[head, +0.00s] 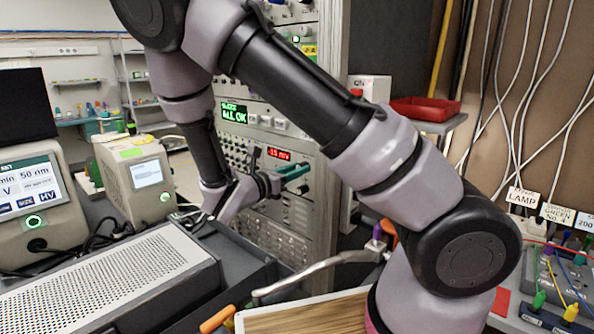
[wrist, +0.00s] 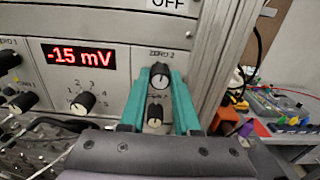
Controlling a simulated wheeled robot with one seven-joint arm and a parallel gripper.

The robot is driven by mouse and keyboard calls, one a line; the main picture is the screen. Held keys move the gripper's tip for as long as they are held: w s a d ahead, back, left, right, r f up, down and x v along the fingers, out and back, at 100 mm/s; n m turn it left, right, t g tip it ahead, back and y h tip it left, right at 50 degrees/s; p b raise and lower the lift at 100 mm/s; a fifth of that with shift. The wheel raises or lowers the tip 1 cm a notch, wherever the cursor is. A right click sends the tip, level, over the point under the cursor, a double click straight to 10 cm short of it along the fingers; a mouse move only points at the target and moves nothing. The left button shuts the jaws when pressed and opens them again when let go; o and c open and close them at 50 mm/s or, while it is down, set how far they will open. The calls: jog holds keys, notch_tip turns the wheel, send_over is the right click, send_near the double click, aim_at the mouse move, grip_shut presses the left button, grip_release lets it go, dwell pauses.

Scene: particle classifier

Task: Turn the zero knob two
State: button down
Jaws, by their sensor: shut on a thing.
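The panel label in the wrist view reads ZERO 2. The zero 2 knob (wrist: 160,76), black with a pale pointer mark, sits just below that label. The green fingers of my gripper (wrist: 161,72) lie on both sides of it, and the gripper is shut on it. A second dark knob (wrist: 155,113) shows lower down between the fingers, nearer my wrist. In the head view my gripper (head: 296,179) reaches the rack panel from the left, and the knob is hidden there.
A red display (wrist: 78,54) reads -15 mV left of the knob. Another black knob (wrist: 82,102) with a numbered scale is below it. The rack's metal post (wrist: 208,60) stands close right of my fingers. A grey perforated case (head: 110,280) fills the front left.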

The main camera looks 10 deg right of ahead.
jog(key=m, duration=1)
dwell(0.5)
jog(key=c, duration=0.9)
grip_release()
jog(key=v, duration=1.1)
